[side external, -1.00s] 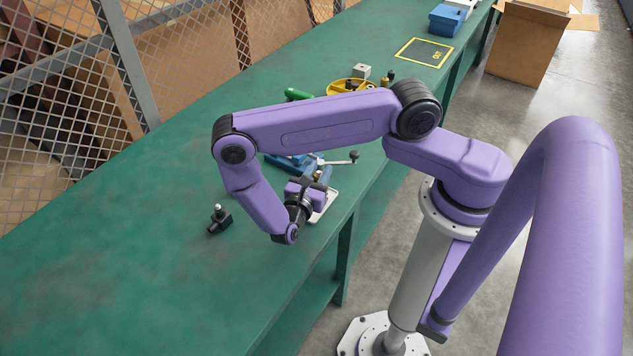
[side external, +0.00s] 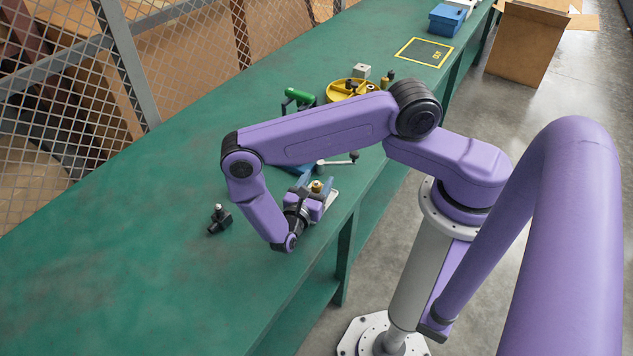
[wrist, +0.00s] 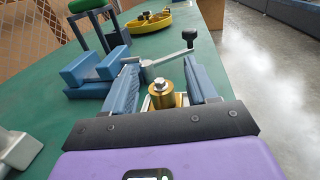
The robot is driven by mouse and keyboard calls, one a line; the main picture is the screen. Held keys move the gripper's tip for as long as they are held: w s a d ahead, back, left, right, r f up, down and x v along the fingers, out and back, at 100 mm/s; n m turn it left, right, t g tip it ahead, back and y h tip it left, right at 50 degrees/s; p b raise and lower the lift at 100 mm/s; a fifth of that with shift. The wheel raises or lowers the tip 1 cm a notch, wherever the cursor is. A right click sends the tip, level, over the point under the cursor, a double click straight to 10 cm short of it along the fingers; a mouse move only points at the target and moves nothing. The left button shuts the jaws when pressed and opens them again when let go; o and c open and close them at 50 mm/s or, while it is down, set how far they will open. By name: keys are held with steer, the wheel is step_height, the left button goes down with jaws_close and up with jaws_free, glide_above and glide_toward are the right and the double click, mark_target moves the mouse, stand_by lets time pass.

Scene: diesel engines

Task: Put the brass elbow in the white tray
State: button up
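The brass elbow (wrist: 161,95) stands between the two blue fingers of my gripper (wrist: 162,72) in the wrist view. A narrow gap shows on each side of it, so the fingers look open around it. In the side view its brass top (side external: 317,186) shows between the fingers of my gripper (side external: 317,184). The white tray (side external: 332,201) lies near the bench's front edge, mostly hidden by my gripper. The elbow appears over or in the tray; its lower end is hidden, so I cannot tell whether it touches the tray.
A blue vise (wrist: 90,78) with a bar handle (wrist: 170,55) stands just beyond my gripper. Behind are a green-handled tool (side external: 299,96) and a yellow dish of parts (side external: 350,90). A dark fitting (side external: 220,219) lies on the green bench (side external: 130,260), whose near-left area is clear.

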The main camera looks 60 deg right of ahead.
steer(key=shift+r, duration=0.15)
steer(key=a, duration=0.4)
steer(key=s+a, duration=0.1)
steer(key=a, duration=0.3)
steer(key=s+a, duration=0.1)
steer(key=a, duration=0.2)
steer(key=shift+a, duration=0.4)
steer(key=s+a+r+m+g+y, duration=0.25)
steer(key=r+m+y, duration=0.35)
steer(key=r, duration=0.9)
steer(key=s+d+r+m+y, duration=0.1)
steer(key=s+d+r+y, duration=0.3)
steer(key=s+r+y, duration=0.8)
steer(key=shift+s+r, duration=0.45)
steer(key=shift+s, duration=0.4)
steer(key=shift+d, duration=0.1)
